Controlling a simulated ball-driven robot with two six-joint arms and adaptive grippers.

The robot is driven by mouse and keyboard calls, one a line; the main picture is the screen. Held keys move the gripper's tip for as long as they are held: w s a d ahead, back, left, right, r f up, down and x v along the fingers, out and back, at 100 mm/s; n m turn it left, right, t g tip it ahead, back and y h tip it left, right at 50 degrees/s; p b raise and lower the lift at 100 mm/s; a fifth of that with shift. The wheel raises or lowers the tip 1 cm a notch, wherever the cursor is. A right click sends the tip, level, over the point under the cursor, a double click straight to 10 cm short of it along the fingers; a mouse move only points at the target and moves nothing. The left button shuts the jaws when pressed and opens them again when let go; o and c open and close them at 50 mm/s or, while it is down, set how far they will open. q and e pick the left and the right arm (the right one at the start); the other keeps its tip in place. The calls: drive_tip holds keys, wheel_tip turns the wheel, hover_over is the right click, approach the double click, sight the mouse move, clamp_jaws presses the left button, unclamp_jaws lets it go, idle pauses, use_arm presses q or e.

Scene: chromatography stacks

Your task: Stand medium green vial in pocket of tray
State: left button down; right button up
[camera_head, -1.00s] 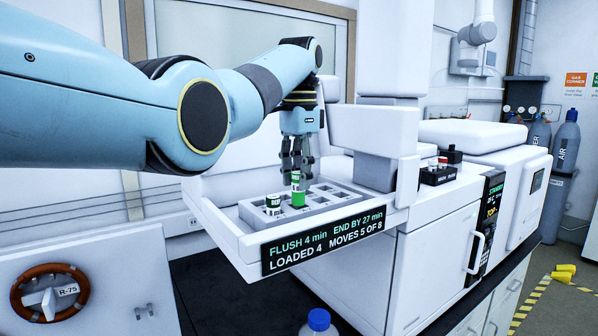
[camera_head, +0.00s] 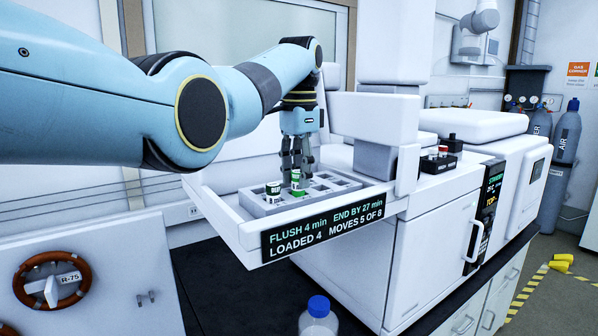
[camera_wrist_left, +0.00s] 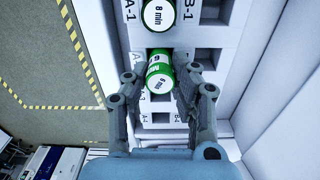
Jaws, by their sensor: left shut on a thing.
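My left gripper (camera_head: 296,172) points down over the grey tray (camera_head: 262,208) and is shut on a green vial (camera_head: 295,183) with a white label. In the left wrist view the held vial (camera_wrist_left: 160,76) sits between the fingers, its white top reading "6 min". It is at the A column of pockets, just past A-1. The fingers and tray edge hide its base, so I cannot tell how deep it sits. A second green-banded vial (camera_head: 273,190) stands in the tray; its top (camera_wrist_left: 159,14) reads "8 min" beside the A-1 mark. My right gripper is out of view.
The tray lies in a white drawer (camera_head: 225,225) with a display on its front. Other pockets, such as one in the B column (camera_wrist_left: 207,58), look empty. A white housing (camera_head: 375,120) rises close to the right of my gripper. A blue-capped bottle (camera_head: 318,306) stands below the drawer.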

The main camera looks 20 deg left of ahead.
use_arm(q)
drive_tip(key=shift+f, duration=0.5)
drive_tip(key=c, duration=1)
unclamp_jaws()
drive_tip(key=shift+o, duration=0.3)
drive_tip(key=o, duration=0.3)
drive_tip(key=shift+r, duration=0.1)
drive_tip(key=shift+r, duration=3.45)
